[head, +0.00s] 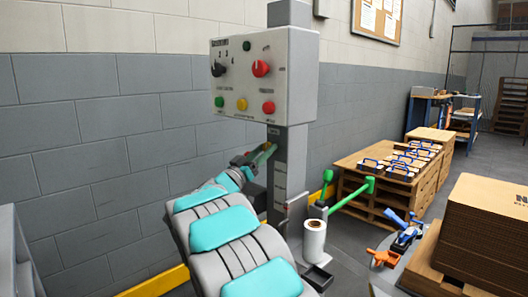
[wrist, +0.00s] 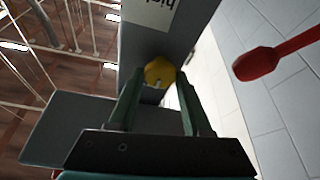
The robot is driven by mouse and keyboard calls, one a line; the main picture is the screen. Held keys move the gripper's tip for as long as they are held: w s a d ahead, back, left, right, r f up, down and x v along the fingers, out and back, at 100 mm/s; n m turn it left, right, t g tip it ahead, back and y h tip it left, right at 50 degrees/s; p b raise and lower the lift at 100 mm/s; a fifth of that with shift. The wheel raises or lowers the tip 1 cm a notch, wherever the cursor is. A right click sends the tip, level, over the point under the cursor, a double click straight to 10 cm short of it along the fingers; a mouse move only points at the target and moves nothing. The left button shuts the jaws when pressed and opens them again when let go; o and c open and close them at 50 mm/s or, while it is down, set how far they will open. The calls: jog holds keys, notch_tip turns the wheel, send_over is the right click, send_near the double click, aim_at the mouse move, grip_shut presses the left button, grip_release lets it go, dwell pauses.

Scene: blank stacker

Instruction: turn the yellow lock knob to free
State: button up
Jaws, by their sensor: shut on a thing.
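The yellow lock knob (wrist: 160,70) shows in the wrist view on the grey column (wrist: 200,35), at the tips of my gripper (wrist: 158,88). The two green fingers stand on either side of the knob and are shut on it. A small pale mark shows on the knob's lower part; its exact turn is hard to read. In the head view my gripper (head: 264,153) reaches the grey column (head: 291,150) just below the control box. The knob itself cannot be made out there.
The control box (head: 255,80) with knobs and buttons sits above my gripper. A red-ended lever (wrist: 258,63) stands right of the fingers in the wrist view. A green handle (head: 352,193), a white roll (head: 314,240) and wooden pallets (head: 385,190) are to the right.

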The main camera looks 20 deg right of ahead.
grip_shut()
jog(key=shift+m+g, duration=0.3)
jog(key=shift+m, duration=0.2)
jog(key=shift+w+r+m+g+y+b, duration=0.2)
jog(key=shift+m+g, duration=1.35)
jog(key=shift+m, duration=2.2)
jog(key=shift+s+f+m+g+y+b, duration=0.2)
jog(key=shift+m+g, duration=1.4)
jog(key=shift+m, duration=2.2)
jog(key=shift+w+r+m+g+y+b, duration=0.1)
jog(key=shift+w+m+g+y, duration=0.15)
jog(key=shift+m+g, duration=2.4)
jog(key=m+t, duration=0.2)
jog(key=shift+s+m, duration=0.1)
jog(key=shift+m, duration=0.2)
